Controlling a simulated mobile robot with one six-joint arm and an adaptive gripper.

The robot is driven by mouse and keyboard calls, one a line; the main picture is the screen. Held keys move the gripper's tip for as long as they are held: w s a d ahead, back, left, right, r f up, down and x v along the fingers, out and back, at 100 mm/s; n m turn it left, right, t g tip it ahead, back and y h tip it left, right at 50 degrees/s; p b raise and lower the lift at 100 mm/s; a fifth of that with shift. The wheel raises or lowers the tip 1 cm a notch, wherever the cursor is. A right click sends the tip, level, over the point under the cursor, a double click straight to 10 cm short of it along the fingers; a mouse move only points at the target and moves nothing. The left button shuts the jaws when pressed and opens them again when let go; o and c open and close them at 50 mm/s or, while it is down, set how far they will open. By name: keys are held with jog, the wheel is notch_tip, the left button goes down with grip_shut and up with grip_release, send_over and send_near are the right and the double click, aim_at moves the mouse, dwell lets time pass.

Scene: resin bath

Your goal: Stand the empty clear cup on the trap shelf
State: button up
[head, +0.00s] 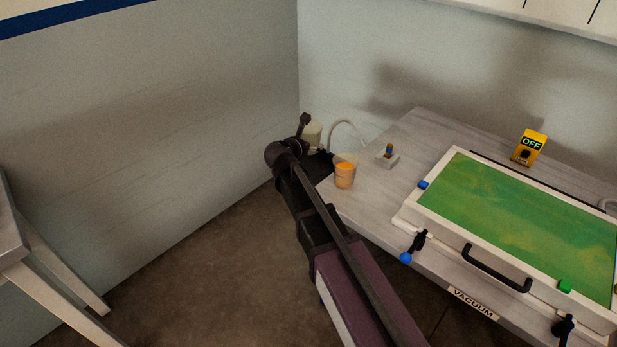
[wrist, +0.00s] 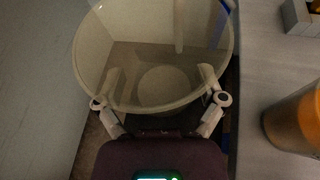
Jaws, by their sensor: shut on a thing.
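In the wrist view, my gripper (wrist: 160,78) is shut on the empty clear cup (wrist: 84,58). Its wide round rim faces the camera, and the pale fingers show on both sides, partly through its wall. In the head view, my arm reaches to the bench's far left corner. A pale translucent round shape (head: 314,133) shows behind my wrist there; I cannot tell whether it is the held cup or a trap vessel. My fingers are hidden in that view. I cannot make out the trap shelf clearly in either view.
A cup of orange liquid (head: 344,175) stands on the bench (head: 405,135) close right of my gripper; it also shows in the wrist view (wrist: 295,122). A white hose (head: 346,123) arches behind it. A small block (head: 388,156) and green-topped bath (head: 520,215) lie right. Walls are close.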

aim_at(309, 174)
jog(key=shift+f, duration=0.1)
notch_tip(309, 174, down, 6)
jog(key=b, duration=0.6)
jog(key=shift+f, duration=0.15)
dwell(0.4)
jog(key=shift+f+b, duration=1.8)
jog(key=shift+b, duration=0.2)
jog(key=shift+f, duration=0.15)
jog(key=o, duration=0.8)
jog(key=shift+r, duration=0.2)
